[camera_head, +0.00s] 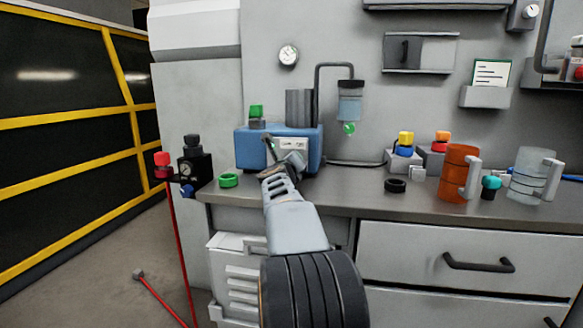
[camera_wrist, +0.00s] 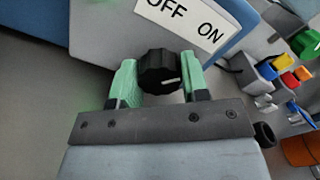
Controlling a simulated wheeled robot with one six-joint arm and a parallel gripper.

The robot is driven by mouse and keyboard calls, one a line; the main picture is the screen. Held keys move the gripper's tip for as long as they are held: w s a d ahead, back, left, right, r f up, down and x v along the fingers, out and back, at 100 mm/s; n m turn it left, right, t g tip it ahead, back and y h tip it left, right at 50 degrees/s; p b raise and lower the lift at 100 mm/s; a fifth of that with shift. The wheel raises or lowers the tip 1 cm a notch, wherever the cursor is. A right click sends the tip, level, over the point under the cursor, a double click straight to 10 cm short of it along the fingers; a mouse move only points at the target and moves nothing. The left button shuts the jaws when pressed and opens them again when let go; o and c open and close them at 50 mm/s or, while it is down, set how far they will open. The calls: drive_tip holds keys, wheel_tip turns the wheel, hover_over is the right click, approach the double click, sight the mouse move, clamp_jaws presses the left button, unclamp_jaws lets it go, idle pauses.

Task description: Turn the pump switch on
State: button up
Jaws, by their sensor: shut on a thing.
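The pump is a blue box (camera_head: 250,146) on the counter, with a white label (camera_head: 293,144) on its front. In the wrist view the label (camera_wrist: 195,22) reads OFF on the left and ON on the right. The pump switch is a round black knob (camera_wrist: 158,68) just below the label. A short white mark shows on its lower right part. My gripper (camera_wrist: 157,78) is shut on the knob, with one green fingertip on each side. In the head view my gripper (camera_head: 272,152) reaches the pump's front, and the knob cannot be made out there.
A green ring (camera_head: 229,180) and a black gauge block (camera_head: 194,160) stand to the left. A black ring (camera_head: 395,185), an orange mug (camera_head: 458,174) and a clear mug (camera_head: 530,174) stand to the right.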

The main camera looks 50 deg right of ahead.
drive_tip(key=shift+m, duration=0.6)
drive_tip(key=o, duration=0.9)
drive_tip(key=shift+b, duration=0.3)
drive_tip(key=shift+a, duration=0.1)
drive_tip(key=p+v, duration=0.1)
drive_tip(key=v, duration=1.2)
drive_tip(key=shift+s+a+p, duration=0.15)
drive_tip(key=shift+a+p, duration=0.15)
drive_tip(key=shift+p, duration=0.1)
